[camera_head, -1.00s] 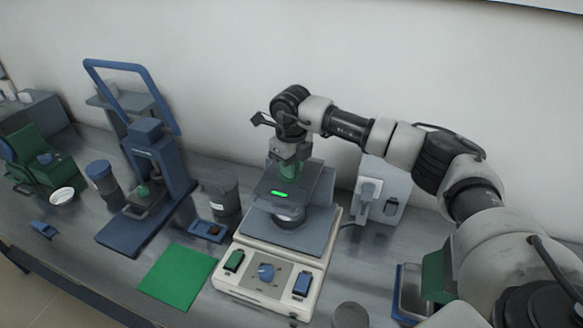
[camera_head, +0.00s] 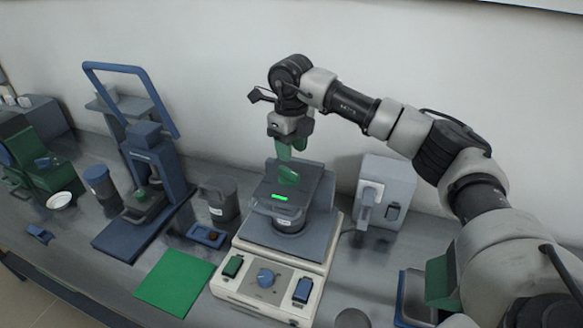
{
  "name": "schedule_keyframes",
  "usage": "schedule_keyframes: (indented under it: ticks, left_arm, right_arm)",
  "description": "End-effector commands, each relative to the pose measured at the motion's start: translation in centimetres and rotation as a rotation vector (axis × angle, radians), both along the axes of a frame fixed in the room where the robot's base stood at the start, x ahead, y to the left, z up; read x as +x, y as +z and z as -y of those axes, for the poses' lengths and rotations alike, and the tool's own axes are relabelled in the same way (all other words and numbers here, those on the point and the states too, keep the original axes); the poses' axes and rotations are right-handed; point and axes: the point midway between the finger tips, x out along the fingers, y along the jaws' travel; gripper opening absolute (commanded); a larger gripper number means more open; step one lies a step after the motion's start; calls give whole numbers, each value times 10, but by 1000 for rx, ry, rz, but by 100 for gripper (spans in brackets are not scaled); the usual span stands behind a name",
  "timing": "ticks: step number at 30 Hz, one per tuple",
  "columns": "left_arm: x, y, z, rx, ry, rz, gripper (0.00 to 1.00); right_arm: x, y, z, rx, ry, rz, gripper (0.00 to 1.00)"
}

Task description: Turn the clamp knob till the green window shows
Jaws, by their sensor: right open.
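The device with the clamp stands on a cream base (camera_head: 262,300). Its dark top plate (camera_head: 310,185) carries a small green clamp knob (camera_head: 288,175). A bright green window (camera_head: 280,198) shows at the plate's front edge. My right gripper (camera_head: 290,150) has green fingers, points down and is open just above the knob, apart from it as far as I can see. My left gripper is out of view.
A green mat (camera_head: 175,282) lies left of the device. A blue press (camera_head: 150,190) and a grey canister (camera_head: 221,200) stand farther left. A pale grey box (camera_head: 388,185) stands to the right, near the wall. Open wall space surrounds my right wrist.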

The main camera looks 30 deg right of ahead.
Motion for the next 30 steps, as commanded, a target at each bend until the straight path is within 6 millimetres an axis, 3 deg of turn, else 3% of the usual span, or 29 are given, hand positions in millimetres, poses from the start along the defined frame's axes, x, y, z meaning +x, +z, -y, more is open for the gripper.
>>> schedule_keyframes:
  ticks: [3, 9, 30]
  left_arm:
    - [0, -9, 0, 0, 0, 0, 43]
    - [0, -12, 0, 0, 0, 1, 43]
    - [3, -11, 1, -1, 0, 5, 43]
  right_arm:
    - [0, 20, -1, 1, 0, 3, 42]
    - [0, 41, 0, 0, 0, 1, 42]
    - [0, 43, 0, 0, 0, 0, 42]
